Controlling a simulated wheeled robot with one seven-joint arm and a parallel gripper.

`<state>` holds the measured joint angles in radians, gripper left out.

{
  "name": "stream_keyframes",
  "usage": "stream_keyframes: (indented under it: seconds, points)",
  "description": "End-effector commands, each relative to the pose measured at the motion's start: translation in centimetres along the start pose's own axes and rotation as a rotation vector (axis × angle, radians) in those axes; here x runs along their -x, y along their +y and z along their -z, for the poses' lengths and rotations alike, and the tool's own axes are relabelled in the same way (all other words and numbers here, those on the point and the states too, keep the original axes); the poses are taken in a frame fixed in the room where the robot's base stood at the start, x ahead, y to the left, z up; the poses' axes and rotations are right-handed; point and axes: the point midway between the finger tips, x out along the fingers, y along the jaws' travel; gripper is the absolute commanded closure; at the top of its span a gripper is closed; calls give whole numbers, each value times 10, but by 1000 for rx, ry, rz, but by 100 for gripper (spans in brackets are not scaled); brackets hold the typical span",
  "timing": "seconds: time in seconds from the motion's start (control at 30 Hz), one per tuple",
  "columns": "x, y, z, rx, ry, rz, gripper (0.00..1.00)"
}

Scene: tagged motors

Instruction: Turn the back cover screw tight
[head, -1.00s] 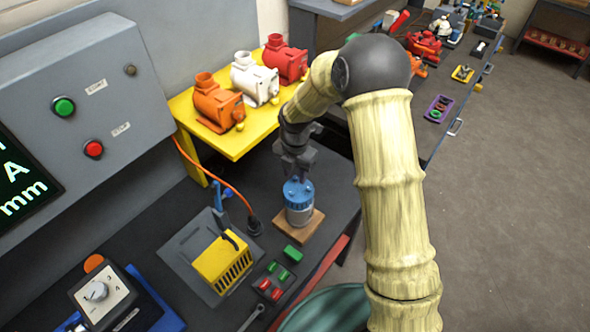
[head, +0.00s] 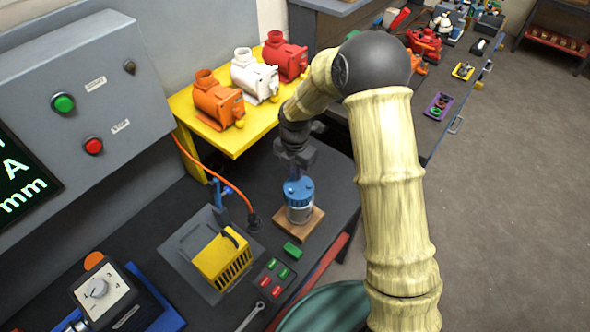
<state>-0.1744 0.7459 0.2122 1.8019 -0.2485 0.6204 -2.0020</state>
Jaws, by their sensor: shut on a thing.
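A motor with a blue back cover (head: 298,189) and a grey body (head: 299,213) stands upright on a small wooden block (head: 314,223) on the dark bench. My gripper (head: 293,174) points down just above the cover, over its far left part. It is shut on a small dark-blue piece (head: 292,184) that reaches down to the cover. The piece is too small to tell whether it is the screw or a tool, or whether it touches the cover. The screw itself cannot be made out.
A yellow stand (head: 247,140) holds orange, white and red motors behind my gripper. A yellow slotted box (head: 222,258) and a button pad (head: 273,279) are near the motor. An orange cable (head: 216,176) runs left of it.

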Motion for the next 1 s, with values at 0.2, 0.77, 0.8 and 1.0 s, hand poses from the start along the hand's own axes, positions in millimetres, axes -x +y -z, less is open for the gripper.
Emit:
stream_keyframes:
  seconds: [0.2,0.77,0.8,1.0]
  points:
    - [0,1,-1,-127,-2,-3,100]
    - [0,2,-1,-637,-2,-6,100]
    - [0,2,-1,-675,-2,-6,100]
    - [1,2,-2,-866,-2,-7,100]
